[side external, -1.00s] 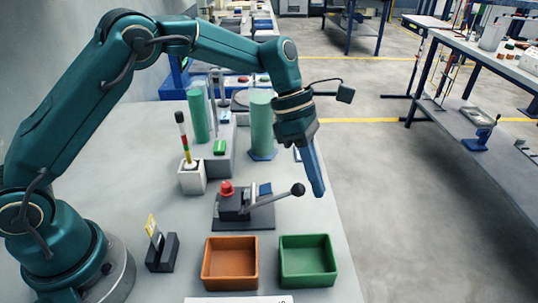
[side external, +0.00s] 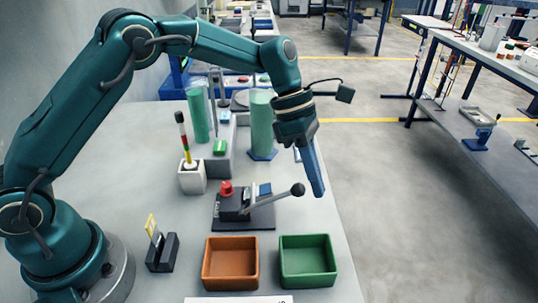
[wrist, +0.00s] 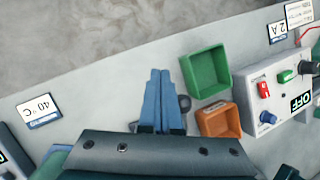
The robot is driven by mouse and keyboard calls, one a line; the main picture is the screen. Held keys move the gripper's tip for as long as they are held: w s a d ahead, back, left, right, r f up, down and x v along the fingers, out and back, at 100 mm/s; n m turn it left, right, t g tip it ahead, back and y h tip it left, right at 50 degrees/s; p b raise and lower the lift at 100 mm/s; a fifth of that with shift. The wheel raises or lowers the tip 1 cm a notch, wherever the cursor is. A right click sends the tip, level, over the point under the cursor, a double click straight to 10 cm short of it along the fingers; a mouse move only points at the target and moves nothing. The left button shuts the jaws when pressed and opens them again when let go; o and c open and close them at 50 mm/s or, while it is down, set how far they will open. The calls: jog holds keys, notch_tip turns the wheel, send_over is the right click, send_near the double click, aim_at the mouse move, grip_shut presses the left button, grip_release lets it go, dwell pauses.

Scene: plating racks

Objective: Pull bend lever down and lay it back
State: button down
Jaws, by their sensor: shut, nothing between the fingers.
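The bend lever (side external: 273,200) is a grey bar with a black ball knob (side external: 298,189). It slants up to the right from a dark bending fixture (side external: 238,212) with a red knob on top. My gripper (side external: 320,192) has long blue fingers pointing down, closed together and empty. In the side view its fingertips are just right of the ball knob; I cannot tell whether they touch it. In the wrist view my gripper (wrist: 160,75) shows its fingers side by side, and a dark round part, perhaps the knob, is partly hidden beside them.
An orange tray (side external: 231,285) and a green tray (side external: 307,282) stand in front of the fixture. The wrist view shows a control box (wrist: 275,95). The table edge is close on the right.

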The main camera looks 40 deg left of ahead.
jog(key=s+a+r+m+t+y, duration=0.2)
jog(key=s+r+m+t+y, duration=0.15)
jog(key=r+m, duration=0.35)
jog(key=s+a+r+m+t+y, duration=0.2)
jog(key=s+r+m, duration=0.35)
jog(key=r, duration=0.35)
jog(key=shift+s+d+f+x, duration=0.1)
jog(key=shift+s+d+x, duration=0.2)
jog(key=shift+x, duration=1.85)
jog(key=shift+s+d+f+x, duration=0.1)
jog(key=shift+d+x, duration=0.3)
jog(key=shift+x, duration=1.7)
jog(key=shift+s+d+f+x, duration=0.2)
jog(key=shift+d+x, duration=0.15)
jog(key=shift+x, duration=1.8)
jog(key=shift+w, duration=0.1)
